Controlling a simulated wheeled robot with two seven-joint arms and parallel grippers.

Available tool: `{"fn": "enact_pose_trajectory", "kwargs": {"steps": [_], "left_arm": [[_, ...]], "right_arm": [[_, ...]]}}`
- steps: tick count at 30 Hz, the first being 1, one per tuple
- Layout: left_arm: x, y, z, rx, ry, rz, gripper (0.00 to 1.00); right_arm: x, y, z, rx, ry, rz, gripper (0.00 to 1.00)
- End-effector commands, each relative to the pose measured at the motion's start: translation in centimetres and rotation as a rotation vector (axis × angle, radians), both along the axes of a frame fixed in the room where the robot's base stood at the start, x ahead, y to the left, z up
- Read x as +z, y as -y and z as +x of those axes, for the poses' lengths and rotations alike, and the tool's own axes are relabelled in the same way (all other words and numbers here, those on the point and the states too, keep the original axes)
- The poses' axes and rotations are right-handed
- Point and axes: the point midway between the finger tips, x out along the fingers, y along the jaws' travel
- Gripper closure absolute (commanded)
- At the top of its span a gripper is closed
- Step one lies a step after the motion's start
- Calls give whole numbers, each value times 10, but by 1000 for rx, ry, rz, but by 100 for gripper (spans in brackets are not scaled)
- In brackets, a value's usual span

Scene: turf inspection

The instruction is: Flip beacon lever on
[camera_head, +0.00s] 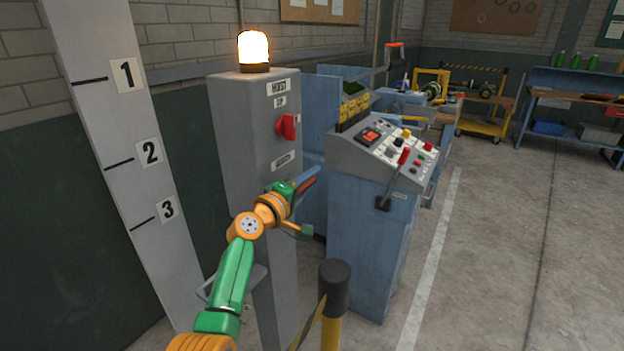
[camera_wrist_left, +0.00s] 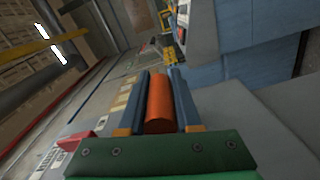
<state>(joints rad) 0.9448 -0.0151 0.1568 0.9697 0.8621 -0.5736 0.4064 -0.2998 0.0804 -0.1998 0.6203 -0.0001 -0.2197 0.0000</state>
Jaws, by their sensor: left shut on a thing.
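The beacon (camera_head: 253,48) on top of the grey post (camera_head: 238,110) glows bright orange-white. My left gripper (camera_head: 306,181) is at the post's right side, below a red rotary handle (camera_head: 287,127) and the labels. Its blue fingers are shut on an orange-red lever handle (camera_head: 308,185). In the left wrist view the lever handle (camera_wrist_left: 159,103) lies lengthwise between the two fingers (camera_wrist_left: 159,100). The lever's base is hidden behind the gripper. My right gripper is not in view.
A blue control console (camera_head: 372,240) with buttons stands just right of the post. A yellow bollard with a black cap (camera_head: 335,285) stands in front. The floor (camera_head: 510,260) at right is clear.

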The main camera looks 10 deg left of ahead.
Motion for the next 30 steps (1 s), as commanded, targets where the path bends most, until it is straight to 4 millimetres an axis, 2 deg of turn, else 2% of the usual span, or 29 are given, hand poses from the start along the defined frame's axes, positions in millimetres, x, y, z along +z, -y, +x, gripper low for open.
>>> {"fn": "enact_pose_trajectory", "kwargs": {"steps": [9, 24, 25, 27, 30], "left_arm": [[4, -3, 1, 1, -33, -85, 100], [5, -4, 1, 2, -35, -98, 100], [5, -4, 1, 2, -35, -98, 60], [5, -4, 1, 2, -35, -98, 41], [5, -4, 1, 1, -35, -97, 38]], "right_arm": [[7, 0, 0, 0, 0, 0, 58], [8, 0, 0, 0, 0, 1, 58], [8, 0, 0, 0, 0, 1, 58], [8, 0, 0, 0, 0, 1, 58], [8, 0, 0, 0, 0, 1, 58]]}}
